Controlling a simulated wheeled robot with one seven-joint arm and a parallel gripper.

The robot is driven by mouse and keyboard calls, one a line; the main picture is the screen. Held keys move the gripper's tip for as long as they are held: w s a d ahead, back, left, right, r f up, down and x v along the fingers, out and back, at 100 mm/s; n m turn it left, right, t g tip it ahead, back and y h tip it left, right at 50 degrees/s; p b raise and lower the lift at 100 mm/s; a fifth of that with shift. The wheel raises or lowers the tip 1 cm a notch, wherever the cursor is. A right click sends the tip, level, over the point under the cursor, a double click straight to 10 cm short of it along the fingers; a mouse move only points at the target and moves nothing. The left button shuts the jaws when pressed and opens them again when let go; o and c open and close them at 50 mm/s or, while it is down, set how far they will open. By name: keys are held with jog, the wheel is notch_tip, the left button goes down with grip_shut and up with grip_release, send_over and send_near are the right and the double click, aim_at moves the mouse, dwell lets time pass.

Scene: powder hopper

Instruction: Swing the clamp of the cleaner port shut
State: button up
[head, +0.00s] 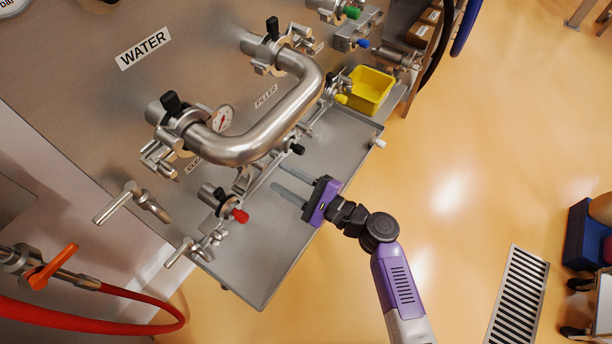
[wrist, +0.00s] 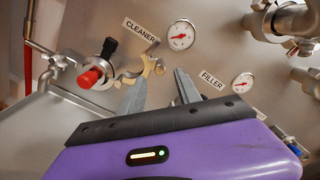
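The cleaner port shows in the wrist view beneath its CLEANER label (wrist: 141,30), left of the fingers. A metal clamp (wrist: 152,66) with a curved arm and a brass-coloured part sits there; its parts look spread apart, but its exact state is hard to tell.
A thick bent steel pipe (head: 290,108) stands out from the panel above my fingers. A metal tray (head: 262,262) lies below, with a yellow bin (head: 371,90) beyond its far end. A red hose (head: 120,325) curves at lower left.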

aim_at(265, 168)
jog(key=b+x, duration=0.2)
jog(key=x, duration=0.4)
jog(key=shift+w+a+f, duration=0.15)
jog(key=shift+w+a, duration=0.1)
jog(key=shift+w+a+b, duration=0.2)
jog(key=shift+a+b, duration=0.15)
jog(key=shift+a+r, duration=0.1)
jog(key=shift+r, duration=0.15)
jog(key=shift+w, duration=0.1)
